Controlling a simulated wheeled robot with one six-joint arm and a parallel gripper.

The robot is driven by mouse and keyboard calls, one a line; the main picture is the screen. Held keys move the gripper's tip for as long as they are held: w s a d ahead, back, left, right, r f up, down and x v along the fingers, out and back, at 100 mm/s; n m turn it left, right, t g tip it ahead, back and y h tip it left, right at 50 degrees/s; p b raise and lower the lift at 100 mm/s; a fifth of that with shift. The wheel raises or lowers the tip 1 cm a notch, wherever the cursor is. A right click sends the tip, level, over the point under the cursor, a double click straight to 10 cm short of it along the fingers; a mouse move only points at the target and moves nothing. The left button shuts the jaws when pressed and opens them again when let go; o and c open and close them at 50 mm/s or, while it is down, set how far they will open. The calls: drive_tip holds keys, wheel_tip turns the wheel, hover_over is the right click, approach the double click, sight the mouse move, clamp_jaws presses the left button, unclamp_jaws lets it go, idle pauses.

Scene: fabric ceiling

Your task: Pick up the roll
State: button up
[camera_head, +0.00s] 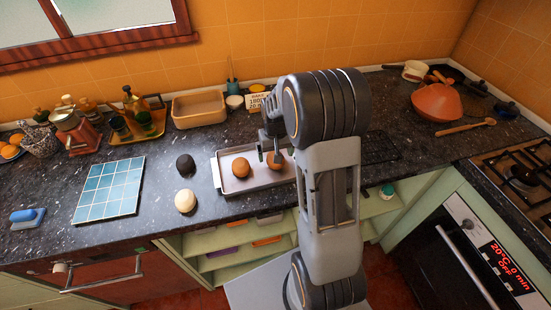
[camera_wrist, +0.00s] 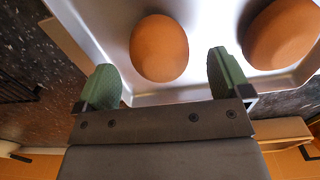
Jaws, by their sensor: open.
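Two round brown rolls sit on a shallow metal tray (camera_head: 222,184) on the counter: the left roll (camera_head: 240,167) and the right roll (camera_head: 276,160). My gripper (camera_head: 268,152) hangs over the tray's far side by the right roll, partly covering it. In the wrist view, the green fingers (camera_wrist: 164,82) are spread apart and empty. The right roll (camera_wrist: 159,48) shows ahead of the gap between them, untouched. The left roll (camera_wrist: 282,33) shows at the picture's right edge, outside the fingers. A pale ball (camera_head: 185,200) and a dark ball (camera_head: 185,165) lie left of the tray.
A blue tiled board (camera_head: 110,188) and a blue brush (camera_head: 27,218) lie farther left. A wooden box (camera_head: 199,110) and a small sign (camera_head: 257,100) stand behind the tray. Counter between board and tray is mostly clear.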

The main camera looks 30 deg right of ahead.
drive_tip(key=shift+f, duration=1.35)
drive_tip(key=c, duration=1)
